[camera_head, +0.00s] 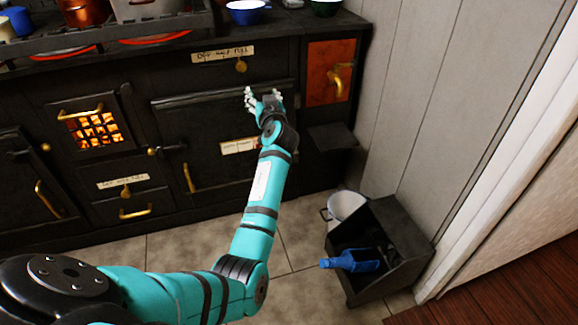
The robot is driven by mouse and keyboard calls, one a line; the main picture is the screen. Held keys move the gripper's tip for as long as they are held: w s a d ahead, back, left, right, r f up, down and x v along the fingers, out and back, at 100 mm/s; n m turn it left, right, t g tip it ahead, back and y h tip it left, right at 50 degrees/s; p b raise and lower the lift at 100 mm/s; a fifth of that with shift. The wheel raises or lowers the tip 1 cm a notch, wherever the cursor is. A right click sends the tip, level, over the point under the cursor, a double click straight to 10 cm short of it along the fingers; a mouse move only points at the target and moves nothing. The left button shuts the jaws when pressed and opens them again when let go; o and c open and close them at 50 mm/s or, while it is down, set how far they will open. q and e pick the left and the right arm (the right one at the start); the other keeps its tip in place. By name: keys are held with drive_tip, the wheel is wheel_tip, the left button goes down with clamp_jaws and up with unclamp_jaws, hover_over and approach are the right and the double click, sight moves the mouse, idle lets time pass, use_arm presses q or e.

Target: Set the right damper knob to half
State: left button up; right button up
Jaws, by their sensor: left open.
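The right damper knob (241,66) is a small brass knob on the black stove front, under the right part of a pale label (222,54) that seems to read OFF, HALF, FULL. A second brass knob (126,192) sits lower left, under the middle of a similar label (122,182). My left gripper (262,98) is open and empty, in front of the upper right of the oven door, below and slightly right of the right knob. It appears apart from the knob; its exact distance from the stove is hard to tell. My right gripper is out of view.
The stove has a glowing firebox grate (92,129), brass handles and a copper panel with a tap (340,80). Pots and a blue bowl (247,12) stand on top.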

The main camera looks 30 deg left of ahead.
use_arm(q)
drive_tip(key=s+d+f+m+h+p, duration=0.1)
drive_tip(key=d+f+m+h+p, duration=0.2)
drive_tip(key=f, duration=0.6)
drive_tip(key=s+d+f+m+g+h+p, duration=0.1)
drive_tip(key=d+f+p, duration=0.4)
drive_tip(key=f, duration=0.5)
drive_tip(key=shift+s+d+m+h, duration=0.7)
drive_tip(key=shift+m+h, duration=0.3)
drive_tip(key=shift+h, duration=0.2)
drive_tip(key=shift+a+r, duration=0.1)
